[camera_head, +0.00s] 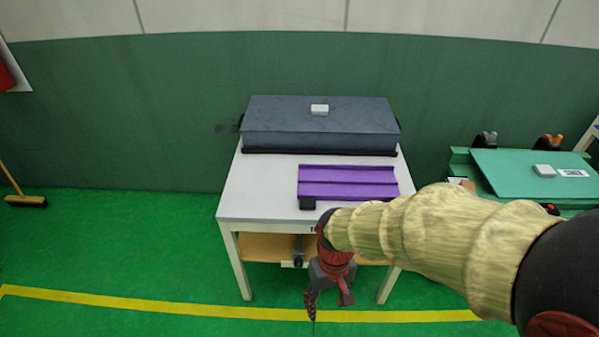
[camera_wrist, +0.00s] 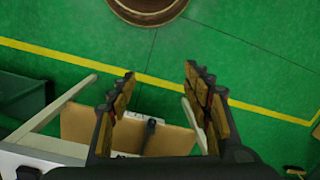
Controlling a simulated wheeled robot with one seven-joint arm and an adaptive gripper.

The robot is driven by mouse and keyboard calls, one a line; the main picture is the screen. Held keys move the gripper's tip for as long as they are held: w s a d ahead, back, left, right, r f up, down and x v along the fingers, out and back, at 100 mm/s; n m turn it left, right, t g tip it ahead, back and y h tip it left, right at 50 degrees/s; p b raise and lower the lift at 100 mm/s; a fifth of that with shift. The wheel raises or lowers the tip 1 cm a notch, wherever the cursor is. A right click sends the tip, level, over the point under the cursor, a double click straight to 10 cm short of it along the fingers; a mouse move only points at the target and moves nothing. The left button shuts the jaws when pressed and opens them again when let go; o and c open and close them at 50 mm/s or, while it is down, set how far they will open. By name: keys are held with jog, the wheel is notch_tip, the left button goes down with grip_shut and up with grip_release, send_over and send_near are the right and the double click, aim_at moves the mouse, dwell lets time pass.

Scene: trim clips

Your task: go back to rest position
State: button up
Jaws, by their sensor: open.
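My gripper (camera_head: 328,290) hangs low in front of the white table (camera_head: 262,187), its fingers pointing down toward the green floor. In the wrist view my gripper (camera_wrist: 160,85) shows two spread fingers with nothing between them. The table's lower wooden shelf (camera_wrist: 85,125) shows behind and between the fingers there. On the table top lies a purple ribbed tray or strip (camera_head: 350,182), with a small black block (camera_head: 307,202) at its front left corner.
A dark grey box (camera_head: 320,125) with a small white piece (camera_head: 319,110) on top stands at the table's back. A green workbench (camera_head: 530,175) is to the right. A broom (camera_head: 25,200) leans at the left.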

jog(key=s+d+r+m+t+p, duration=0.1)
jog(key=d+r, duration=0.5)
jog(key=r, duration=0.6)
jog(key=s+d+r+m+t+p, duration=0.2)
jog(key=d+r+t, duration=0.3)
jog(key=r, duration=0.7)
jog(key=shift+s+d+r+m+t, duration=0.3)
jog(key=shift+s+d+r+t, duration=0.1)
jog(key=shift+s+d, duration=0.3)
